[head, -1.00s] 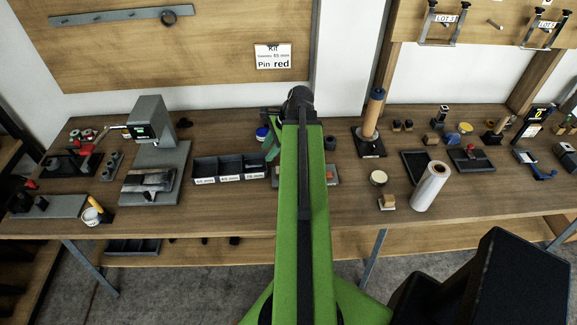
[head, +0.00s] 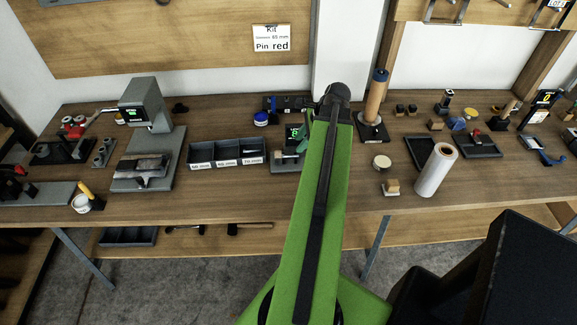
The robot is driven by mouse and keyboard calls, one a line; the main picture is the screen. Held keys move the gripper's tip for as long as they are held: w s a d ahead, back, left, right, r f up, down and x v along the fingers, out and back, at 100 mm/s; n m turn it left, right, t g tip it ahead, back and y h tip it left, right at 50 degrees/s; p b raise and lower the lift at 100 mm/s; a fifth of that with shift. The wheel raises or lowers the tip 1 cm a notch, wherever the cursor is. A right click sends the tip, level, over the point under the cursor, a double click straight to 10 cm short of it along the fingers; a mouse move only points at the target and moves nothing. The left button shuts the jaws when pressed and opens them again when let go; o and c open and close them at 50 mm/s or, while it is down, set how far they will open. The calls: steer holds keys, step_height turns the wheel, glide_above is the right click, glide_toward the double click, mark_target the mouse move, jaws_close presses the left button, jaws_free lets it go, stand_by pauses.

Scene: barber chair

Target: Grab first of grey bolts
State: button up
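No grey bolts can be made out. A dark three-part bin (head: 227,163) stands on the bench left of my arm, with size labels on its front that are too small to read surely. The insides of its compartments look dark, and I cannot tell what lies in them. My green arm reaches forward over the bench, and its far end hides my gripper.
A grey press (head: 147,110) stands left of the bin. To the right are a brown roll on a stand (head: 375,95), a white roll (head: 435,170) and dark trays (head: 478,149). The bench front is mostly clear.

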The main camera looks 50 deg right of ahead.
mark_target(290, 156)
steer(key=b+x, duration=0.1)
steer(key=x, duration=0.1)
steer(key=shift+f, duration=0.4)
steer(key=shift+w+f, duration=0.2)
steer(key=shift+r, duration=0.1)
steer(key=b+x, duration=0.5)
steer(key=shift+a, duration=0.15)
jaws_close()
